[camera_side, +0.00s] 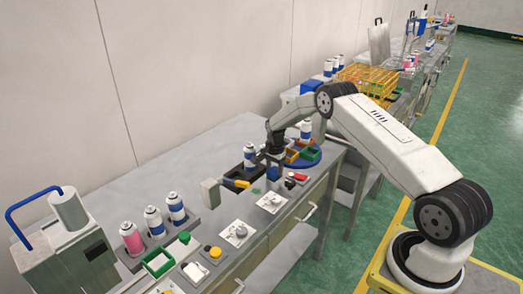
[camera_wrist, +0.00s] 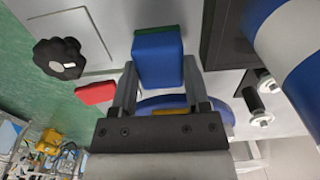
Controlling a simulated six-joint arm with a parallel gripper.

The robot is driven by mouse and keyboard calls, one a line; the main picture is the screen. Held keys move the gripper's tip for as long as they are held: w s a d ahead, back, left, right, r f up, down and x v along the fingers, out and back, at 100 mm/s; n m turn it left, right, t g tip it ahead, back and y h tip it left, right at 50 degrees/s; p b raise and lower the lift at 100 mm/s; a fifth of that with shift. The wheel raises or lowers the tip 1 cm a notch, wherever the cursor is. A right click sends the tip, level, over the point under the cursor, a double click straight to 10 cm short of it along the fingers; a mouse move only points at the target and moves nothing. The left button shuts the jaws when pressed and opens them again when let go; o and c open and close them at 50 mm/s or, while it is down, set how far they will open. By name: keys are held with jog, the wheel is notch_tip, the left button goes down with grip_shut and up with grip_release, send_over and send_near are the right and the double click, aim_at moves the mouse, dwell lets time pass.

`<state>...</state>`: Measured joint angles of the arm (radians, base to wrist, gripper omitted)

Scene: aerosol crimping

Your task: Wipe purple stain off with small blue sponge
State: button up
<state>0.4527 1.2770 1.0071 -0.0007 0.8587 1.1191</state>
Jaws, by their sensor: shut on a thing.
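In the wrist view, a small blue sponge (camera_wrist: 158,62) with a dark green edge sits between the two fingers of my gripper (camera_wrist: 159,72), which is shut on it. In the side view my gripper (camera_side: 274,172) points down, low over the front part of the grey bench (camera_side: 195,145). The sponge cannot be made out clearly there. I cannot make out a purple stain in either view. Whether the sponge touches the bench cannot be told.
A red block (camera_wrist: 96,93) and a black knob (camera_wrist: 58,58) on a plate lie left of the sponge in the wrist view. A blue and white can (camera_wrist: 295,45) is close on the right. The side view shows a blue round tray (camera_side: 309,160) with small bins behind my gripper.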

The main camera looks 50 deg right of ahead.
jog(key=shift+a+f, duration=0.1)
jog(key=shift+a, duration=1.05)
jog(key=shift+a+f, duration=0.1)
jog(key=shift+a, duration=1.5)
notch_tip(320, 180, up, 6)
jog(key=shift+d+r, duration=0.15)
jog(key=shift+r, duration=0.05)
jog(key=shift+r, duration=1.4)
